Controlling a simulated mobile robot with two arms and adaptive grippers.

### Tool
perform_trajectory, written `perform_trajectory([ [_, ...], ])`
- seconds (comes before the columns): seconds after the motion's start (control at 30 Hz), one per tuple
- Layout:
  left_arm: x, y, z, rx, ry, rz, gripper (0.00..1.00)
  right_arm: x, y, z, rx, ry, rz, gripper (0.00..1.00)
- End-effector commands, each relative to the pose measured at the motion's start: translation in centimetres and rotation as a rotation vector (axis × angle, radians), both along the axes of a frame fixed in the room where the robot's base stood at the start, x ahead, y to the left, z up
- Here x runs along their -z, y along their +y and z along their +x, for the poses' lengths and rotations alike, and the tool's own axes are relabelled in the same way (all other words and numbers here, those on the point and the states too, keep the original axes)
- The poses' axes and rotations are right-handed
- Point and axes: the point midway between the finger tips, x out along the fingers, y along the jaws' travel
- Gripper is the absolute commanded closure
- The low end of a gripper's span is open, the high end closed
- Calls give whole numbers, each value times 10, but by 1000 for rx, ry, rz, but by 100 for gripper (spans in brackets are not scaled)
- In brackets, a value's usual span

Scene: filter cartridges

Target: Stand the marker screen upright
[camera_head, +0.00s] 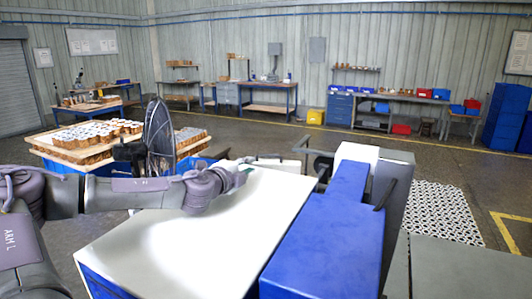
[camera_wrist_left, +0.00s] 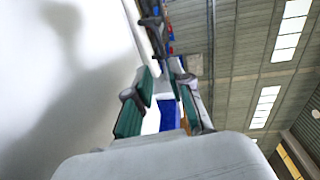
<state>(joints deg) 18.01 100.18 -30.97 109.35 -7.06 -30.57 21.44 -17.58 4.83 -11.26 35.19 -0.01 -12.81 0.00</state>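My left gripper (camera_head: 244,170) reaches in from the left, low over the far part of a white tabletop (camera_head: 190,250). In the left wrist view its two dark green and grey fingers (camera_wrist_left: 162,85) stand apart, with white and blue surfaces showing through the gap. I see nothing clearly held between them. The bare white surface (camera_wrist_left: 60,110) fills the left of that view, with the arm's shadow on it. I cannot tell for sure which thing is the marker screen. A dark, round, mesh-like panel (camera_head: 158,130) stands upright behind my left forearm, partly hidden. My right gripper is not in view.
A blue box-shaped unit (camera_head: 330,245) with a grey side panel (camera_head: 400,205) borders the white top on the right. A table of many cartridges (camera_head: 85,145) stands behind at left. Workbenches (camera_head: 268,95) line the far wall. Open floor (camera_head: 290,135) lies between.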

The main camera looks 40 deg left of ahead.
Motion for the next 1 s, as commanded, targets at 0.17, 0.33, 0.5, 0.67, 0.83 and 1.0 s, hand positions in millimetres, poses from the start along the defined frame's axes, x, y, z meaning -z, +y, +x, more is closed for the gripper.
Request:
perform_trajectory([
  [0.17,-3,8,21,-6,-3,-12,79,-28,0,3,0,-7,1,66],
  [0.33,-1,13,42,-4,-3,-11,79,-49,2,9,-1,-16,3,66],
  [0.5,2,20,69,-5,-2,-8,79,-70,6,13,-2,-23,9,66],
  [0.67,7,26,93,-3,-1,-6,79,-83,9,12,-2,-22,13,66],
  [0.83,12,31,108,-2,0,-4,79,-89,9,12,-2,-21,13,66],
  [1.0,15,32,114,-2,2,-1,79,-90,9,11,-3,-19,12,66],
])
